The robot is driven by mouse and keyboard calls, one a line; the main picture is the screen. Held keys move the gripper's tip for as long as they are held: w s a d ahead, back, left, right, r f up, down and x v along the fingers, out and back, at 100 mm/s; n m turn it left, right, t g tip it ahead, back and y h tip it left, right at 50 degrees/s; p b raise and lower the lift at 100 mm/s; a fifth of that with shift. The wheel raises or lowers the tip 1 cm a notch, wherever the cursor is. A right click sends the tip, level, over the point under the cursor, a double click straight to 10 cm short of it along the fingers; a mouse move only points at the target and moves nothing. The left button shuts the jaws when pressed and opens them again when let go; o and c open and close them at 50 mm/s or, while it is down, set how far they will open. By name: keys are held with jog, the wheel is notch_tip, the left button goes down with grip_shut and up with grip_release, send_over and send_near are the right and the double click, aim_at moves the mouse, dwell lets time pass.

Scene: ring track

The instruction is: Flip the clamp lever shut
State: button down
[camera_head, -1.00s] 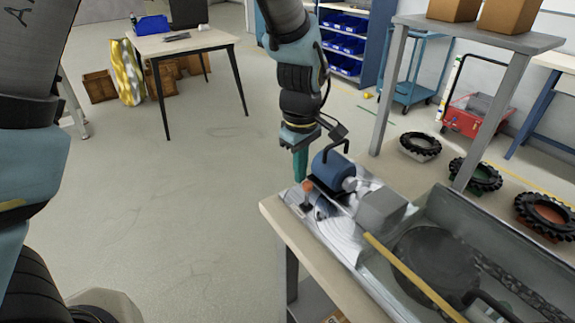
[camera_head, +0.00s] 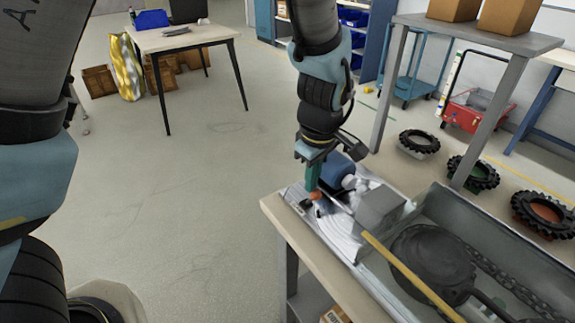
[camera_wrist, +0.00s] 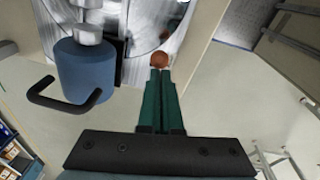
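The clamp lever's orange-red knob (camera_head: 317,196) shows at the corner of the metal plate on the bench. In the wrist view the knob (camera_wrist: 160,60) sits right at the tips of my gripper (camera_wrist: 158,72). My gripper's two green fingers lie side by side with only a thin seam between them, and nothing is between them. In the head view my gripper (camera_head: 312,190) points down at the knob. The tips touch the knob or nearly touch it; I cannot tell which. Most of the lever arm is hidden.
A blue cylinder (camera_wrist: 83,70) with a black handle stands close to the left of my fingers in the wrist view. A grey block (camera_head: 380,209) and a grey bin (camera_head: 440,205) with a chain lie to the right. A yellow strip (camera_head: 410,275) crosses the bin's edge.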

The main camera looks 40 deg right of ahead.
jog(key=shift+s+a+f, duration=0.1)
jog(key=shift+s+f, duration=0.15)
jog(key=shift+s, duration=0.2)
notch_tip(320, 180, up, 12)
jog(key=a, duration=0.1)
jog(key=shift+s, duration=0.35)
dwell(0.3)
dwell(0.4)
